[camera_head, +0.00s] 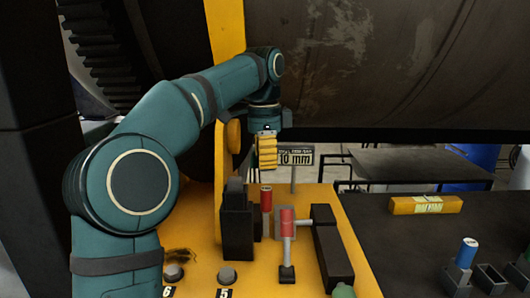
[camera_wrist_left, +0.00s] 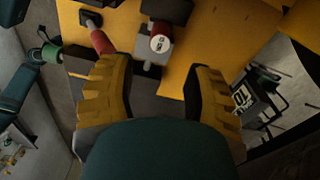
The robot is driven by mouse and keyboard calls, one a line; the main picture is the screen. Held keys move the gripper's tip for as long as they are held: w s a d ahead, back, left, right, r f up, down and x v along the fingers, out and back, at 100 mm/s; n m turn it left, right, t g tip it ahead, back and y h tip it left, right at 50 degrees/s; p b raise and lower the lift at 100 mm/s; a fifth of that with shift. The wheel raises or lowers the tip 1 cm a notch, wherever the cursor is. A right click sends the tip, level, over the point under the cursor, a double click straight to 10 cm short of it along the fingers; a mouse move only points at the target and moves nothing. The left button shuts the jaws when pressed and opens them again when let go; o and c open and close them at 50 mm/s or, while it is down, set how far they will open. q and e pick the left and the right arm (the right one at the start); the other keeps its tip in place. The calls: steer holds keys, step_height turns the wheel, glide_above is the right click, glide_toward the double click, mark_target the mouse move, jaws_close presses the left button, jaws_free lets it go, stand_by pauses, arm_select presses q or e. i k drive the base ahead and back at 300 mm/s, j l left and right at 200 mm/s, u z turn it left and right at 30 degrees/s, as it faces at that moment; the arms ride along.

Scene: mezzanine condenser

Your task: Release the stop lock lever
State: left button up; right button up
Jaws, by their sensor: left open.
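Two red-handled levers stand on the yellow console (camera_head: 200,262). The rear red handle (camera_head: 266,198) rises beside a black block, and its pale round top (camera_wrist_left: 160,43) faces the left wrist camera. The front red handle (camera_head: 287,220) sits on a grey rod from a small black base; it also shows in the left wrist view (camera_wrist_left: 101,42). No readable label shows which is the stop lock lever. My left gripper (camera_head: 267,167) points down above the rear handle, apart from it. In the left wrist view its yellow fingers (camera_wrist_left: 160,70) are spread, with nothing between them. My right gripper is out of view.
A "10 mm" sign (camera_head: 295,157) on a post stands close right of my left gripper. A large drum (camera_head: 390,60) fills the back. A black bench (camera_head: 400,245) at right bears a yellow block (camera_head: 425,205) and a blue-topped part (camera_head: 467,251). Buttons (camera_head: 227,275) sit in front.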

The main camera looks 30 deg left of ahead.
mark_target(287, 237)
steer(key=k+l, duration=0.8)
steer(key=k, duration=0.05)
